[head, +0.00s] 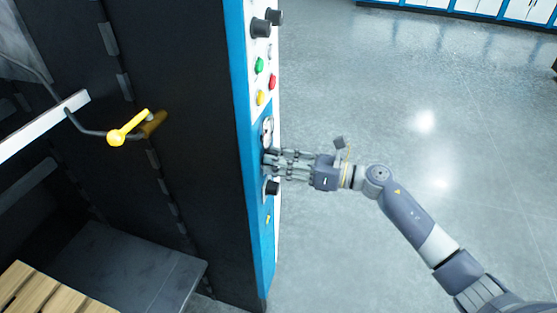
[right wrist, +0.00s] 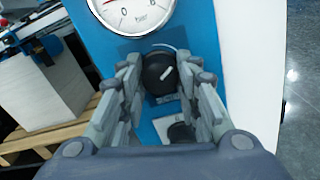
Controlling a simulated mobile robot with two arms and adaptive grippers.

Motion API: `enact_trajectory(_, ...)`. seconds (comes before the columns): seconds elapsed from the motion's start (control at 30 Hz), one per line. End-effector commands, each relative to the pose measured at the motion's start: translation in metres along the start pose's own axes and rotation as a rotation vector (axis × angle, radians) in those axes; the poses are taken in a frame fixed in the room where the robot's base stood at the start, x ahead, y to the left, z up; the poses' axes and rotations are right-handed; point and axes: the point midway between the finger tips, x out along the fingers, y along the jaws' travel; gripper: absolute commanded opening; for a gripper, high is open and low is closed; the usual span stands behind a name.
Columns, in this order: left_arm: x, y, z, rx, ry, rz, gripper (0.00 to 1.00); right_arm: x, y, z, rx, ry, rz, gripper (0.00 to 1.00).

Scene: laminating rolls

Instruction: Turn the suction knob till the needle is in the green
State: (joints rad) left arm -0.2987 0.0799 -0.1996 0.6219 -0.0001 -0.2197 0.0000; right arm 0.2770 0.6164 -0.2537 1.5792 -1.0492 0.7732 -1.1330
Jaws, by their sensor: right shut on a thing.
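The suction knob (right wrist: 158,73) is black and round with a white pointer line that slants to the upper right. It sits on the blue panel just below a round white gauge (right wrist: 138,14). The gauge's top is cut off in the right wrist view; I cannot make out its needle or any green zone. The gauge also shows edge-on in the head view (head: 267,130). My right gripper (right wrist: 159,70) is shut on the knob, with fingers on both sides of it. In the head view my right gripper (head: 270,162) reaches the panel from the right. My left gripper is out of view.
Another black knob (head: 271,187) is just below my fingers. Green (head: 259,65), red and yellow (head: 260,97) buttons and more black knobs are higher on the panel. A yellow-handled lever (head: 128,128) sticks out at left. The floor (head: 400,100) to the right is clear.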

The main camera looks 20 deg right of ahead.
Motion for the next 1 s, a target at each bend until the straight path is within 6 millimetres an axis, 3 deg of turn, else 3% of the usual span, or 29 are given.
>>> enact_trajectory(1.0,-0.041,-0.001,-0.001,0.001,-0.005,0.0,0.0,0.0,0.001,0.004,0.965,-0.002,-0.002,0.07)
